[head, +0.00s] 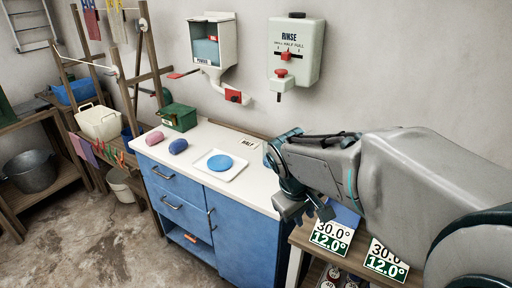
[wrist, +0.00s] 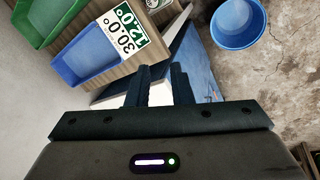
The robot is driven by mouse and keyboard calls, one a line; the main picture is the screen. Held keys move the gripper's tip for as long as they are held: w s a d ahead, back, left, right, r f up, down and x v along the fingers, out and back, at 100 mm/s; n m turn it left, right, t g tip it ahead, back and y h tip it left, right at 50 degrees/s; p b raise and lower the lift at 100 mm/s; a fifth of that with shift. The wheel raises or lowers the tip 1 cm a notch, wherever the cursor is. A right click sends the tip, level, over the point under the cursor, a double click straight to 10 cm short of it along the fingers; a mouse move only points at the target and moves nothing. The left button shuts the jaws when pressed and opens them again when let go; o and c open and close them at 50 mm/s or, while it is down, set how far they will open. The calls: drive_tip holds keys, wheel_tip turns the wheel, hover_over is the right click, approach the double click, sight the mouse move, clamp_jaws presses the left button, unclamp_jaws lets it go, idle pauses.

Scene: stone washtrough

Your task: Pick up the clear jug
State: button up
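I cannot make out a clear jug in either view; it may be outside the frames or behind my arm. My gripper (head: 305,212) hangs at the right end of the white counter (head: 195,190), near the signs. In the wrist view the two dark fingers of my gripper (wrist: 160,75) stand apart. Nothing shows held between them; the counter's pale edge and the blue cabinet show behind.
The counter holds a pink lump (head: 154,137), a purple lump (head: 178,146), a white tray (head: 222,174) with a blue disc, and a green box (head: 179,117). A blue bin (wrist: 88,55) and number signs (head: 330,237) lie right. A blue basin (wrist: 238,24) is on the floor.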

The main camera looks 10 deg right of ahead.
drive_tip(key=w+d+f+n+t+h+b, duration=0.1)
drive_tip(key=w+d+f+n+h, duration=0.25)
drive_tip(key=w, duration=0.55)
drive_tip(key=w+d+f+n+t+h+b, duration=0.15)
drive_tip(key=w+n+h, duration=0.35)
drive_tip(key=w, duration=0.5)
drive_tip(key=w+d+f+n+t+h, duration=0.1)
drive_tip(key=w+d+n+h, duration=0.15)
drive_tip(key=w+n, duration=0.5)
drive_tip(key=w+a+f+n+t+h, duration=0.1)
drive_tip(key=w+f+n+t, duration=0.1)
drive_tip(key=w, duration=0.3)
drive_tip(key=w+a+f+n+t, duration=0.1)
drive_tip(key=w+a+n+t, duration=0.1)
drive_tip(key=w, duration=0.3)
wheel_tip(320, 180, down, 7)
drive_tip(key=shift+s+f, duration=0.1)
drive_tip(key=shift+f, duration=0.05)
drive_tip(key=shift+d+f, duration=0.15)
drive_tip(key=shift+f, duration=0.2)
drive_tip(key=shift+w+d+r, duration=0.15)
drive_tip(key=shift+w+d, duration=0.05)
drive_tip(key=shift+d, duration=0.05)
drive_tip(key=p+x, duration=0.1)
drive_tip(key=x, duration=0.5)
drive_tip(key=shift+w+d, duration=0.15)
drive_tip(key=shift+d, duration=0.2)
clamp_jaws()
